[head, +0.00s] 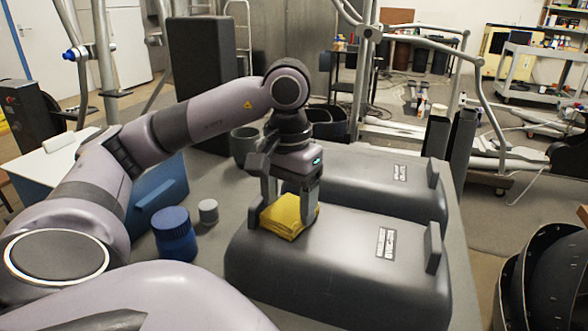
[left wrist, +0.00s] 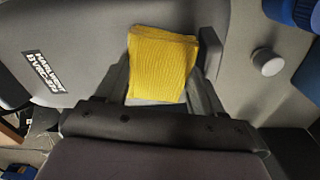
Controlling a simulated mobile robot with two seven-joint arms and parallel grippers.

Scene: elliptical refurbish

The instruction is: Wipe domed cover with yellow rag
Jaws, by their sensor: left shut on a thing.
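The yellow rag (head: 284,216) is folded and lies against the left end of the top of the nearer grey domed cover (head: 335,262). My left gripper (head: 288,208) points down and is shut on the rag, with one finger on each side of it. In the left wrist view the rag (left wrist: 161,65) sits between the two fingers (left wrist: 163,75), over the grey cover (left wrist: 85,38). A second grey domed cover (head: 370,172) lies just behind. My right gripper is not in view.
Upright handles (head: 434,248) rise at the covers' right ends.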

